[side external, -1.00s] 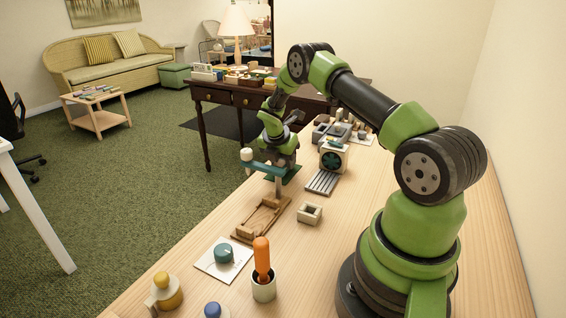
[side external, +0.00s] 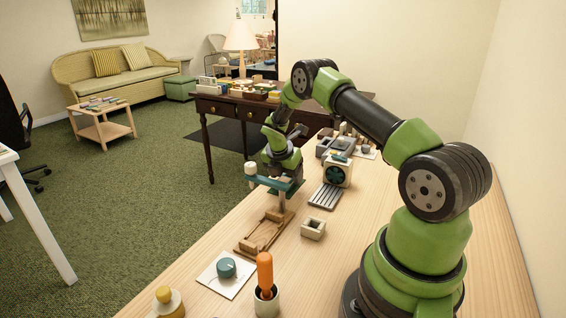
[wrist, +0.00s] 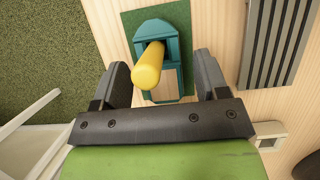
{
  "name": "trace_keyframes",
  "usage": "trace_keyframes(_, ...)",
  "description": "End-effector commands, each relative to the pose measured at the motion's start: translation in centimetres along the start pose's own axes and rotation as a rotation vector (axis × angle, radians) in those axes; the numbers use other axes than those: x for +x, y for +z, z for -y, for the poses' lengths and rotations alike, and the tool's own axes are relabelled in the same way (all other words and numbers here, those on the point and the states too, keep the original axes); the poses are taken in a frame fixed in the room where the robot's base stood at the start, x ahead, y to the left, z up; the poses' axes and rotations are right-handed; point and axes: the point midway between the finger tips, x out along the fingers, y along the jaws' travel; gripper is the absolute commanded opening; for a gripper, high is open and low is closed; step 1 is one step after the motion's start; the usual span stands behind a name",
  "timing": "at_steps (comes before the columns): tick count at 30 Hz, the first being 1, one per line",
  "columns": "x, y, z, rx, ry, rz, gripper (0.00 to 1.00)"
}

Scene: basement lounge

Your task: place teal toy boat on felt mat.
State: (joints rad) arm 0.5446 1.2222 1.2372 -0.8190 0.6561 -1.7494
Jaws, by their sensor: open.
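The teal toy boat (wrist: 143,46) with a yellow funnel (wrist: 149,66) lies over the green felt mat (wrist: 178,14) in the wrist view. It appears to rest on the mat, with green showing around it. My gripper (wrist: 160,62) is open, one finger on each side of the boat's near end, with gaps on both sides. I cannot tell its height above the boat. In the side view my gripper (side external: 282,180) points down near the mat (side external: 298,188). A teal bar with a white knob (side external: 251,168) stands in front there, and the boat is not clearly distinguishable.
A grey ribbed tray (side external: 326,196) lies right of the mat, and a small square holder (side external: 313,228) stands nearer. A wooden cradle (side external: 262,236), a dial on a white card (side external: 226,268) and an orange-handled tool in a cup (side external: 266,302) line the near bench.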

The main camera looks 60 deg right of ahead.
Motion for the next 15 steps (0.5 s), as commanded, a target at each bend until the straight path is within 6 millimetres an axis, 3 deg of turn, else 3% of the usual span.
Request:
trace_keyframes(9,-6.8,0.0,-0.1,0.000,0.005,0.002,0.68)
trace_keyframes(15,-10.0,0.0,-0.1,0.000,0.002,0.001,0.68)
